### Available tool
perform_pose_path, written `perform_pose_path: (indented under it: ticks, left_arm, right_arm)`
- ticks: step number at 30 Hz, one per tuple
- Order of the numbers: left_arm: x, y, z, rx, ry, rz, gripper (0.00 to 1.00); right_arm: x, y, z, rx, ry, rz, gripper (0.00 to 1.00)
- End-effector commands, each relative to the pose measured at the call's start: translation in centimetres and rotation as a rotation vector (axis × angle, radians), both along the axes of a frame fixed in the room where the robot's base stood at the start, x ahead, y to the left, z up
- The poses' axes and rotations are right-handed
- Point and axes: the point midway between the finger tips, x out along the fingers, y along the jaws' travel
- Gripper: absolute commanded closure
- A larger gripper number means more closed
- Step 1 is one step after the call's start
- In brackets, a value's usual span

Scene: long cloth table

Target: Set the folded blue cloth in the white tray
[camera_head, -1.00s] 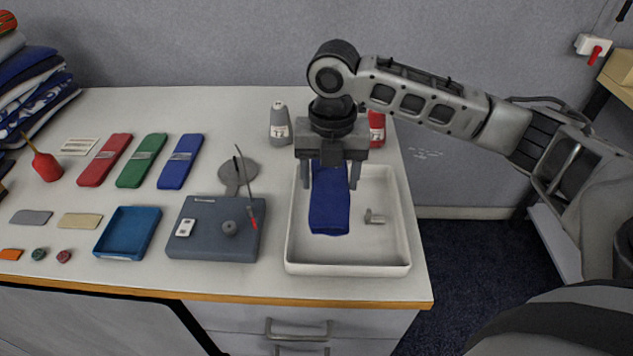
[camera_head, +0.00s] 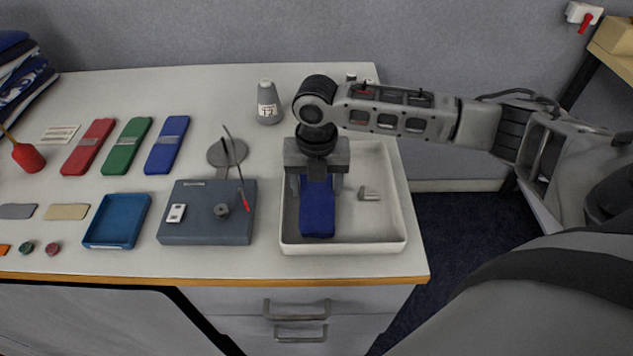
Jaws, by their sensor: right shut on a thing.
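The folded blue cloth (camera_head: 317,215) is a narrow dark blue strip over the left part of the white tray (camera_head: 345,248). Its upper end is under my right gripper (camera_head: 317,190), which points down and is shut on it. The cloth's near end is low in the tray; I cannot tell whether it touches the tray floor. A small grey metal piece (camera_head: 369,194) lies in the tray, right of the cloth. My left gripper is not in view.
Red (camera_head: 89,147), green (camera_head: 127,146) and blue (camera_head: 167,145) folded strips lie further left. A grey spool (camera_head: 268,103) stands behind the tray. The table's right edge is close to the tray.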

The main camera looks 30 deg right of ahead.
Motion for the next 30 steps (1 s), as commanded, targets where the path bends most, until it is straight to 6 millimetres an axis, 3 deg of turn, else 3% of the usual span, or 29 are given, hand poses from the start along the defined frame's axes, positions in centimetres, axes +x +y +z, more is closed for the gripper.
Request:
perform_pose_path:
  ticks: [7,8,9,10,20,23,30]
  left_arm:
    - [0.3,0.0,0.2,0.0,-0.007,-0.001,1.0]
    - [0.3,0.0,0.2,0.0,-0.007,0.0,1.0]
    - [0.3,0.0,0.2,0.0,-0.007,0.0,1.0]
    - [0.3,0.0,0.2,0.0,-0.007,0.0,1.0]
    - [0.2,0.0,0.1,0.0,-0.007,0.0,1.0]
    - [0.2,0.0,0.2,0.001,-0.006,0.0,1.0]
    - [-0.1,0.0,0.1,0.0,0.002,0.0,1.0]
  right_arm:
    - [0.0,0.0,-0.2,0.001,0.001,0.0,0.62]
    - [0.0,0.0,-0.3,0.001,0.001,0.001,0.31]
    - [0.0,0.0,-0.3,0.001,0.001,0.001,0.2]
    - [0.0,0.0,-0.3,0.001,0.001,0.001,0.15]
    - [0.0,0.0,0.1,0.0,-0.001,0.0,0.15]
    - [0.1,0.0,1.1,0.0,-0.004,0.0,0.15]
    - [0.1,0.0,6.1,0.001,-0.005,0.001,0.15]
